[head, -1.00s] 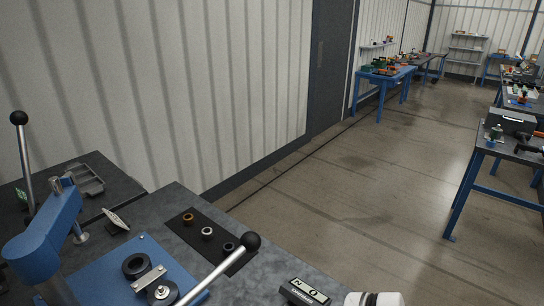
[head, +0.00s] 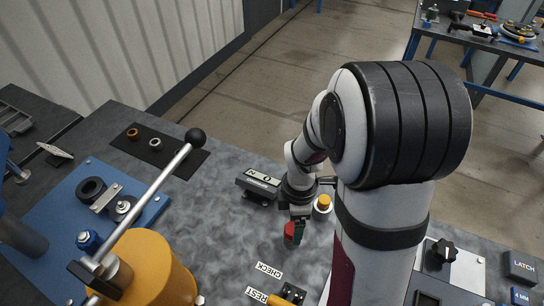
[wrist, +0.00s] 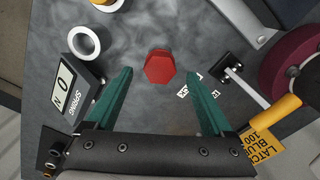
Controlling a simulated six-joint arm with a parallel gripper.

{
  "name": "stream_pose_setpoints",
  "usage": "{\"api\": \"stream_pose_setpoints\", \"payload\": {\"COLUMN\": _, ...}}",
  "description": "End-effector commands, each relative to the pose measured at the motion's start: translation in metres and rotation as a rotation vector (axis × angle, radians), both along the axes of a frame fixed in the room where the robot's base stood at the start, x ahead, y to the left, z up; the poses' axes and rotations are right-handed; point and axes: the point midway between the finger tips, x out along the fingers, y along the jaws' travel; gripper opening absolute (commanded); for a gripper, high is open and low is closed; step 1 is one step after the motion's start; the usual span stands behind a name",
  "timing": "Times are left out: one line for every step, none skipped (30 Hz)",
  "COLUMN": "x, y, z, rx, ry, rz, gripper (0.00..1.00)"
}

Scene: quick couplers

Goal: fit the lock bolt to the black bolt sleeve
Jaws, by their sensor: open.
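A red hex-headed piece (wrist: 159,67), which looks like the lock bolt, stands on the grey bench; its red side shows in the head view (head: 289,230). My gripper (wrist: 159,76) is open, with its green fingers apart on either side of the red head and bare bench showing between. I cannot tell how high the fingertips are above the bench. In the head view my gripper (head: 297,226) partly hides the piece. I cannot tell which part is the black bolt sleeve; a black ring (head: 91,190) sits on the blue plate.
A ball-ended lever (head: 150,200) rises over the blue plate (head: 60,205). A black mat (head: 180,163) holds a bronze ring and a pale ring. Close by my gripper are a spring-labelled box (head: 258,187), an orange-capped white piece (head: 323,205) and a white ring (wrist: 84,42).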

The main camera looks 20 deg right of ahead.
Motion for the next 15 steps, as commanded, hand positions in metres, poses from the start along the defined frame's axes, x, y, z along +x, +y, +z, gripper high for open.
{"api": "stream_pose_setpoints", "payload": {"x": -0.002, "y": 0.000, "z": -0.010, "rx": 0.002, "ry": 0.006, "rz": -0.001, "gripper": 0.86}}
{"api": "stream_pose_setpoints", "payload": {"x": -0.001, "y": 0.000, "z": -0.015, "rx": 0.001, "ry": 0.005, "rz": -0.001, "gripper": 0.86}}
{"api": "stream_pose_setpoints", "payload": {"x": -0.001, "y": 0.000, "z": -0.021, "rx": 0.001, "ry": 0.004, "rz": -0.001, "gripper": 0.86}}
{"api": "stream_pose_setpoints", "payload": {"x": -0.001, "y": 0.000, "z": -0.025, "rx": 0.001, "ry": 0.003, "rz": 0.000, "gripper": 0.86}}
{"api": "stream_pose_setpoints", "payload": {"x": -0.001, "y": 0.000, "z": -0.028, "rx": 0.001, "ry": 0.003, "rz": 0.000, "gripper": 0.86}}
{"api": "stream_pose_setpoints", "payload": {"x": -0.001, "y": 0.000, "z": -0.031, "rx": 0.000, "ry": 0.001, "rz": -0.001, "gripper": 0.86}}
{"api": "stream_pose_setpoints", "payload": {"x": 0.000, "y": 0.000, "z": -0.032, "rx": 0.000, "ry": 0.000, "rz": -0.001, "gripper": 0.86}}
{"api": "stream_pose_setpoints", "payload": {"x": 0.000, "y": 0.000, "z": -0.033, "rx": 0.000, "ry": 0.000, "rz": -0.001, "gripper": 0.86}}
{"api": "stream_pose_setpoints", "payload": {"x": 0.000, "y": 0.000, "z": -0.034, "rx": 0.000, "ry": 0.000, "rz": -0.001, "gripper": 0.86}}
{"api": "stream_pose_setpoints", "payload": {"x": 0.000, "y": 0.000, "z": -0.035, "rx": 0.000, "ry": 0.000, "rz": -0.001, "gripper": 0.86}}
{"api": "stream_pose_setpoints", "payload": {"x": 0.000, "y": 0.000, "z": -0.035, "rx": 0.000, "ry": -0.001, "rz": -0.001, "gripper": 0.86}}
{"api": "stream_pose_setpoints", "payload": {"x": 0.000, "y": 0.000, "z": -0.035, "rx": 0.000, "ry": -0.001, "rz": -0.001, "gripper": 0.86}}
{"api": "stream_pose_setpoints", "payload": {"x": 0.000, "y": 0.000, "z": -0.035, "rx": 0.000, "ry": -0.001, "rz": -0.001, "gripper": 0.86}}
{"api": "stream_pose_setpoints", "payload": {"x": 0.000, "y": 0.000, "z": -0.034, "rx": 0.000, "ry": -0.001, "rz": -0.001, "gripper": 0.86}}
{"api": "stream_pose_setpoints", "payload": {"x": 0.000, "y": 0.000, "z": -0.034, "rx": 0.000, "ry": -0.001, "rz": -0.001, "gripper": 0.86}}
